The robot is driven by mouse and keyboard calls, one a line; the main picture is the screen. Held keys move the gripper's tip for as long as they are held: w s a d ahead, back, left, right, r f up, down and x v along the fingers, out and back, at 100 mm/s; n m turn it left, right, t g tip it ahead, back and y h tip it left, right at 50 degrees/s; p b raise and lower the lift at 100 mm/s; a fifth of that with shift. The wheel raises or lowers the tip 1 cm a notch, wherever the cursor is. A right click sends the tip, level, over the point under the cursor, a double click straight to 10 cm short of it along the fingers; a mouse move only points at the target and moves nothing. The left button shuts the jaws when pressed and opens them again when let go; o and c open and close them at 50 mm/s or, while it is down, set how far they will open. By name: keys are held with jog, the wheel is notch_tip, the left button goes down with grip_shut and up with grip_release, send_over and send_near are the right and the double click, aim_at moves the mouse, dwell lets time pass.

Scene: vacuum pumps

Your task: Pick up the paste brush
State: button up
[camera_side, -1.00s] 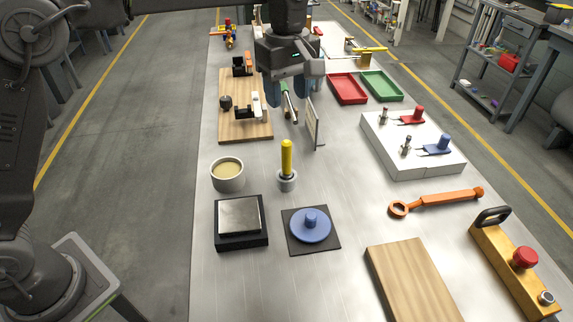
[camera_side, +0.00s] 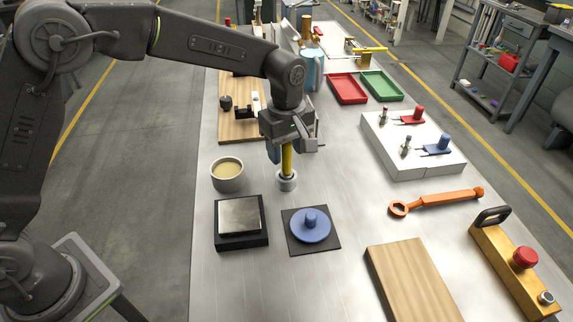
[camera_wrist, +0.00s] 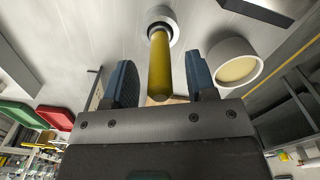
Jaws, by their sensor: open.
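The paste brush (camera_side: 287,160) has a yellow handle and stands upright in a small grey round holder (camera_side: 287,181) on the metal table. In the wrist view the yellow handle (camera_wrist: 159,68) runs between the two blue fingers, with a visible gap on both sides. My gripper (camera_side: 287,156) is above the holder, around the upper handle, and open. In the wrist view my gripper (camera_wrist: 160,85) shows both fingers apart. The handle's top is hidden by the gripper in the side view. The bristles are out of sight in the holder.
A cup of pale paste (camera_side: 228,174) stands close on the left. A black block with a metal plate (camera_side: 240,219) and a blue disc (camera_side: 311,226) are in front. A white block with fittings (camera_side: 410,147) is to the right. Bare table lies between.

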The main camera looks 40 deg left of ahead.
aim_at(282, 171)
jog(key=shift+f, duration=0.2)
grip_shut()
dwell(0.3)
jog(key=shift+r, duration=0.1)
jog(key=shift+r, duration=0.55)
jog(key=s+a+r, duration=0.2)
jog(key=a+r, duration=0.7)
jog(key=a, duration=0.2)
jog(key=shift+a+r, duration=0.3)
jog(key=shift+r, duration=0.1)
